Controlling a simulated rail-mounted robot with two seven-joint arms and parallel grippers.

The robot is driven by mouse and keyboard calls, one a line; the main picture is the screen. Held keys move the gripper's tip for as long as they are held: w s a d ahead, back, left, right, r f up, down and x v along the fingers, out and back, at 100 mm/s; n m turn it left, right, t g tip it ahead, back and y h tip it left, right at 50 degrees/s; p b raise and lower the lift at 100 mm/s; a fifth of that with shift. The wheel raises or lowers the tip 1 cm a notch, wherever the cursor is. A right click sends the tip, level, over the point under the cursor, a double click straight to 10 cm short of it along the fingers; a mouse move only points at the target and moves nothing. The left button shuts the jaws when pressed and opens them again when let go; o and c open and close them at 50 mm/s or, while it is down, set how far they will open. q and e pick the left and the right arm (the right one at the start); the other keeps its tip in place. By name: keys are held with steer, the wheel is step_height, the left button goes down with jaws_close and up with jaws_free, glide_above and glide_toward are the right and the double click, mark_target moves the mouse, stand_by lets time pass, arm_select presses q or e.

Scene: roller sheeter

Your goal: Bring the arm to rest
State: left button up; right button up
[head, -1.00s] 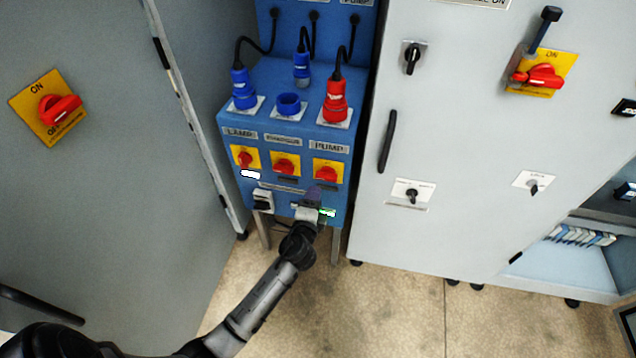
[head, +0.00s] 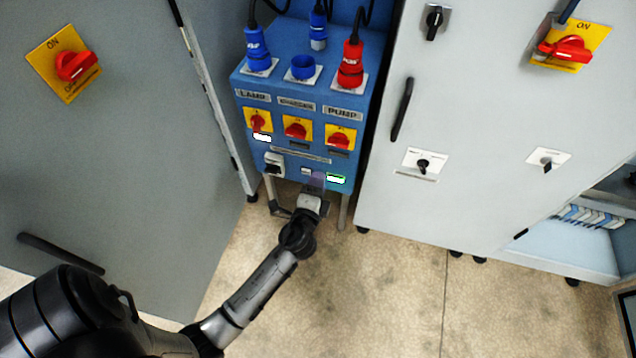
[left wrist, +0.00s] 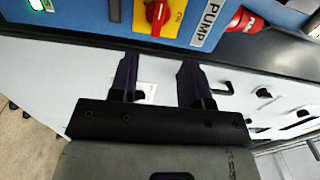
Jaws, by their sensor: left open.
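My left arm comes in from the lower left in the head view. Its gripper (head: 316,184) is in front of the lower edge of the blue socket box (head: 287,185), below the PUMP switch (head: 340,139). In the left wrist view the two dark fingers (left wrist: 158,80) are spread apart with nothing between them. The PUMP switch also shows in the left wrist view (left wrist: 158,14), beyond the fingertips. I cannot tell from the head view how far the fingers are from the box. My right gripper is not in view.
A grey cabinet door (head: 130,150) with a red ON switch (head: 75,65) stands at the left. Grey cabinets (head: 470,130) with a black handle (head: 402,109) stand at the right. The floor (head: 390,290) in front is clear. Blue and red plugs (head: 351,64) stand on the box.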

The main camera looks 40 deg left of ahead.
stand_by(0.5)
arm_select(q)
steer(key=s+a+f+n+g+y, duration=0.2)
steer(key=s+a+f+n+g, duration=0.1)
steer(key=n+g, duration=0.3)
steer(key=s+d+r+n+g+h+p, duration=0.45)
steer(key=s+d+r+h+p, duration=0.45)
steer(key=s+d, duration=0.5)
steer(key=s+r+g+h+p, duration=0.2)
steer(key=s+r+p, duration=0.2)
steer(key=s+p, duration=0.4)
step_height(320, 180, up, 37)
steer(key=s+p, duration=0.1)
steer(key=p, duration=3.5)
steer(key=shift+s+d+r, duration=0.2)
steer(key=shift+s, duration=0.2)
